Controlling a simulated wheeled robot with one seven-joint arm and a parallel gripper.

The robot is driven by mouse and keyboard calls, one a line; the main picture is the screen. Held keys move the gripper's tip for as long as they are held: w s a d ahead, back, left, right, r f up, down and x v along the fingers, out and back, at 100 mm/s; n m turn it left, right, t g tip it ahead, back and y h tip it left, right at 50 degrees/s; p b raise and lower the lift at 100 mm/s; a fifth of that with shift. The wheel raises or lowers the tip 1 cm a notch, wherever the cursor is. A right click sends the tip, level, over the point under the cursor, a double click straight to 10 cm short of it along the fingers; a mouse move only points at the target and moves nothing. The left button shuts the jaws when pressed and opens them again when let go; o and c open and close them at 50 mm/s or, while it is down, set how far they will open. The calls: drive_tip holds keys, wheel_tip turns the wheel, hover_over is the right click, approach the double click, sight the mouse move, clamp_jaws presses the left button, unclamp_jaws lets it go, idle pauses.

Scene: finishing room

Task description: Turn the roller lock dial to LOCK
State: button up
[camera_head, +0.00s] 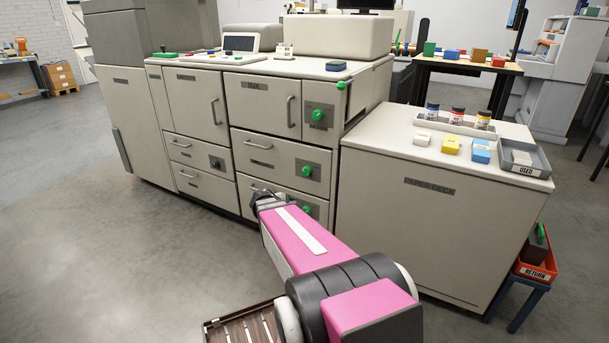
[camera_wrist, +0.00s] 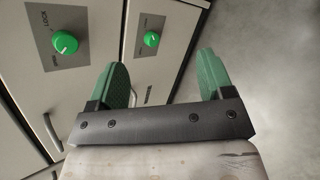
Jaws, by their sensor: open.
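Several front panels of the beige machine carry green dials on grey plates: an upper dial (camera_head: 317,115), a middle dial (camera_head: 306,171) and a lower dial (camera_head: 307,209). In the wrist view, one green dial (camera_wrist: 65,43) sits at upper left on a plate lettered LOCK, and another green dial (camera_wrist: 152,39) is at top centre. Which one is the roller lock dial cannot be read, and their settings are unclear. My gripper (camera_wrist: 163,60) is open and empty, its green fingers apart from both dials. In the head view it is by the lower drawers, partly hidden by my arm.
A paper deck (camera_head: 435,215) stands right of the machine, with bottles, small boxes and a USED tray (camera_head: 524,158) on top. An orange RETURN bin (camera_head: 537,258) sits on a low blue stand. A slatted brown item (camera_head: 240,325) is at the bottom. Left floor is clear.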

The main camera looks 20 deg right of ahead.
drive_tip(key=w+d+r+n+t+h, duration=0.2)
drive_tip(key=w+d+n+t+h, duration=0.1)
drive_tip(key=w+d+n, duration=0.3)
drive_tip(key=n+t+h, duration=0.1)
drive_tip(key=n+t, duration=0.3)
drive_tip(key=n, duration=0.4)
approach(305, 172)
drive_tip(key=x, duration=0.9)
drive_tip(key=shift+d, duration=0.15)
drive_tip(key=c, duration=0.9)
